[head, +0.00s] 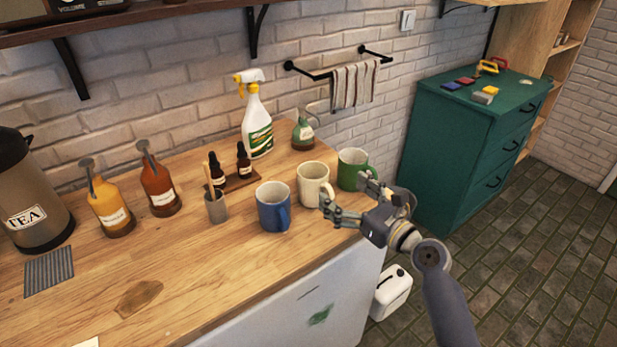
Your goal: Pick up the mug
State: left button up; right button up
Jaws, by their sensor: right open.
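Three mugs stand upright in a row on the wooden counter (180,290). The blue mug (271,208) is at the left, the cream mug (311,184) in the middle and the green mug (350,170) at the right. My right gripper (342,200) comes in from the right at the counter's edge, its fingers spread open and pointing left. One finger is close to the cream mug's handle and the other overlaps the green mug's lower right side. I cannot tell whether either finger touches a mug. My left gripper is not in view.
A grey cup (216,208) is left of the blue mug. The counter's front left is mostly clear. A green cabinet (450,150) stands at the right.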

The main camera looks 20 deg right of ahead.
aim_at(304, 164)
jog(key=x, duration=0.3)
jog(key=shift+w+a+r, duration=0.1)
jog(key=shift+w+a, duration=0.05)
jog(key=shift+w, duration=0.05)
jog(key=x, duration=0.6)
jog(key=shift+w+a+f+p, duration=0.1)
jog(key=shift+a+f+p, duration=0.15)
jog(key=shift+a+p, duration=0.15)
jog(key=shift+r, duration=0.1)
jog(key=c, duration=1.5)
jog(key=shift+r, duration=0.2)
jog(key=shift+s+a+r+p, duration=0.2)
jog(key=shift+s+r, duration=0.55)
jog(key=shift+s, duration=1.9)
jog(key=shift+s+a+r+p, duration=0.2)
jog(key=shift+s+r, duration=0.6)
jog(key=shift+s, duration=1.85)
jog(key=shift+s+a+r+p, duration=0.2)
jog(key=shift+s+r, duration=0.55)
jog(key=shift+s, duration=1.9)
